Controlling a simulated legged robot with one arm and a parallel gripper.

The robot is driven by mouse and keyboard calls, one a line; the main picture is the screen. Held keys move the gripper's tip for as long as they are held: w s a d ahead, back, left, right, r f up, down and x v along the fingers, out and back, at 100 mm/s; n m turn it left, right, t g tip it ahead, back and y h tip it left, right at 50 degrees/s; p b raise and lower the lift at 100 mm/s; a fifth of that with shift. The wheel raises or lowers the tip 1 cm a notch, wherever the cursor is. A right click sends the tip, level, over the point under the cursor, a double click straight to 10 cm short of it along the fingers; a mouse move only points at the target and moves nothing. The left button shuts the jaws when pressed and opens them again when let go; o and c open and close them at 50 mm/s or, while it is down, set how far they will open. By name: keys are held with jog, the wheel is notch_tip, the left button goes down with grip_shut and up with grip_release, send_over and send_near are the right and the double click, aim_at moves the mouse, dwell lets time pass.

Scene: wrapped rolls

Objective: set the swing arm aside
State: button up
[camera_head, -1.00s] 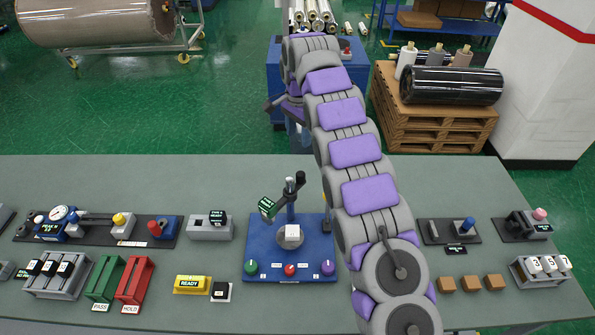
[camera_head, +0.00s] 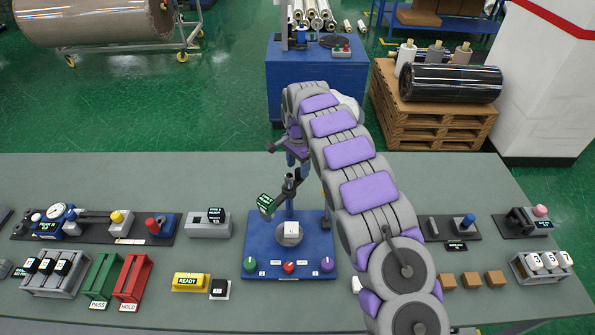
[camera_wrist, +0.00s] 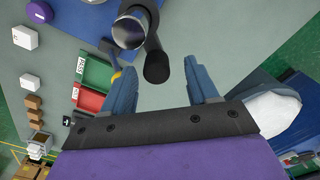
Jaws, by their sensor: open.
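The swing arm (camera_head: 279,197) is a dark bar on a metal post that rises from a blue base plate (camera_head: 262,264). A green-lettered black tag (camera_head: 265,204) is at its near left end. Its far end with the black knob is hidden by my gripper in the head view. In the wrist view the round metal post top (camera_wrist: 129,31) and the black knob (camera_wrist: 157,69) show. My gripper (camera_head: 298,168) is over the far end of the swing arm; in the wrist view it is open (camera_wrist: 160,72), with the knob between its fingertips. I cannot tell whether they touch.
Coloured knobs line the plate's front. A yellow READY block (camera_head: 190,282) and green and red racks stand to the left. Wooden cubes (camera_head: 471,280) are at the right. The bench behind the plate is clear.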

jog(key=shift+d+f, duration=0.25)
jog(key=shift+f, duration=0.4)
jog(key=shift+d+f, duration=0.2)
jog(key=shift+f, duration=0.4)
jog(key=shift+a, duration=0.15)
jog(key=shift+a, duration=0.2)
jog(key=shift+c, duration=0.9)
grip_shut()
jog(key=shift+d, duration=0.2)
